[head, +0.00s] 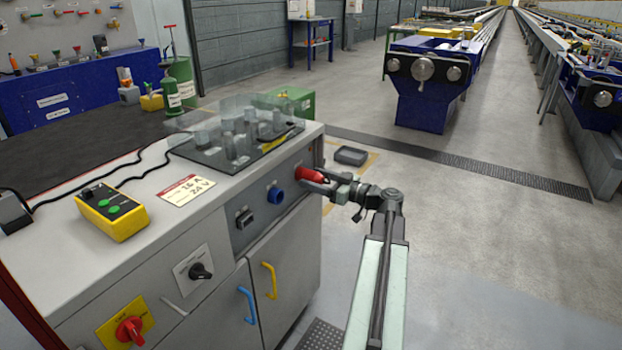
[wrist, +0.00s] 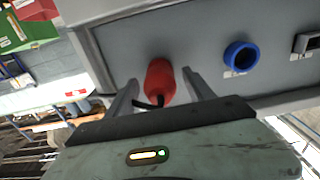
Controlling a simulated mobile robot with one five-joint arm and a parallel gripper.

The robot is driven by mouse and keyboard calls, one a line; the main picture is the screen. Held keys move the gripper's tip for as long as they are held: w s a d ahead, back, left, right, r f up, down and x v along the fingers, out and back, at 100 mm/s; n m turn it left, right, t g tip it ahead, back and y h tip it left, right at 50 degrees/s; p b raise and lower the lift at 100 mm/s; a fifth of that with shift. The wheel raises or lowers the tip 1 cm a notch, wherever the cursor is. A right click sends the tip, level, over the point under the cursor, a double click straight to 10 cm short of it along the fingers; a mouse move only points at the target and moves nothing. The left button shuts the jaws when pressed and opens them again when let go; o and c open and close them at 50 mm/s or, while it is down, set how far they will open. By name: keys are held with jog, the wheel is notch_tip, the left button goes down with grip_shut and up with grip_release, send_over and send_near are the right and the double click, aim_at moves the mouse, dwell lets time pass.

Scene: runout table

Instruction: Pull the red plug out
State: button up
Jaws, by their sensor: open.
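The red plug (head: 311,175) sits at the right end of the grey cabinet's front panel, beside a blue round socket (head: 276,195). In the wrist view the red plug (wrist: 160,82) stands out from the panel, with a black cable at its lower end. My gripper (head: 314,182) is at the plug in the head view. In the wrist view my gripper (wrist: 158,82) is open, with one finger on each side of the plug. A gap shows on both sides, so the fingers do not appear to grip it. The blue socket (wrist: 241,56) is to the right.
The cabinet top holds a yellow control box (head: 112,211), a sign card (head: 187,190) and a clear cover (head: 235,135) over grey parts. A red rotary switch (head: 130,330) and handles are on the front. Open floor (head: 480,240) lies to the right.

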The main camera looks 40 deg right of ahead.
grip_shut()
jog(key=shift+s, duration=0.15)
jog(key=shift+v, duration=2.85)
